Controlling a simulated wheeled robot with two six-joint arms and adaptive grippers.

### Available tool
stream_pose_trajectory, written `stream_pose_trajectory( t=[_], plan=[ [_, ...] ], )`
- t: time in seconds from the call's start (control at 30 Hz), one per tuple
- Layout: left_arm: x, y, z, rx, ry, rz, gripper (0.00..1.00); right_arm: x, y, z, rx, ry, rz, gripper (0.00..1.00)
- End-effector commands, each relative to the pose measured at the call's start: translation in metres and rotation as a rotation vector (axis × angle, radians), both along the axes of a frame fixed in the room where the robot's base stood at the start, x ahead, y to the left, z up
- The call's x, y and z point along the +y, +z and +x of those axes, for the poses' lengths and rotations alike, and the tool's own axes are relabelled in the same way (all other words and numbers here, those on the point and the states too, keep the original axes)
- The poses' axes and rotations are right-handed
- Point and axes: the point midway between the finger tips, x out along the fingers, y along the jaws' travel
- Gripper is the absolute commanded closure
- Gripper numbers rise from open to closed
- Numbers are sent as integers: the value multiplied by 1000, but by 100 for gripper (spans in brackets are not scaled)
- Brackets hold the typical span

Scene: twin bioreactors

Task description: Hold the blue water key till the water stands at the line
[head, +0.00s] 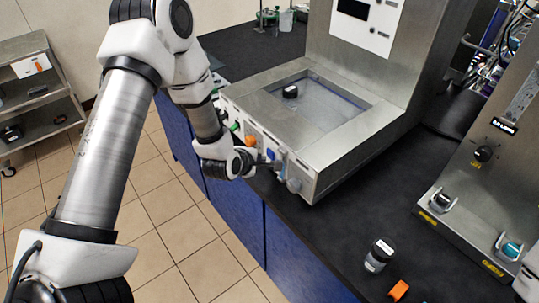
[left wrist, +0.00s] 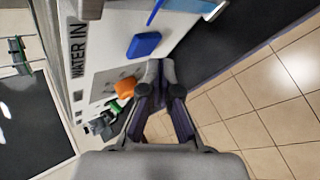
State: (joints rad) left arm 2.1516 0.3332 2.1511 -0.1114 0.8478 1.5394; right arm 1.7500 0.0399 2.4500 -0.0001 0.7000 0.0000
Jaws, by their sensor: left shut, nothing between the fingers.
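The blue water key (head: 271,154) is on the front panel of the steel basin unit (head: 318,176); it also shows in the left wrist view (left wrist: 144,45), near the "WATER IN" label (left wrist: 78,50). My left gripper (head: 266,165) is shut and empty, its tips (left wrist: 160,66) close beside the blue key. I cannot tell whether they touch it. An orange key (head: 250,140) and a green key (head: 235,127) sit along the same panel. The basin (head: 335,108) holds a small black-topped item (head: 290,91). I cannot make out a water line.
A dark-lidded jar (head: 378,256) and an orange piece (head: 398,290) stand on the black bench right of the unit. A steel rig with clamps (head: 442,201) is at the right. A shelf cart (head: 38,95) stands at the left. The tiled floor (head: 175,240) is clear.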

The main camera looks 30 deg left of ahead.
Motion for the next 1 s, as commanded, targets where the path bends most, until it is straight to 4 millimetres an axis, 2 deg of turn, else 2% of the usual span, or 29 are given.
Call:
stream_pose_trajectory(
  t=[0.13, 1.0],
  plan=[
    [-2, -1, 5, -2, 0, 0, 100, 0, -6, 0, 0, 0, 0, 54],
    [-5, 0, 12, -1, -2, 1, 100, 0, -9, 0, 0, 0, 0, 54]
  ],
)
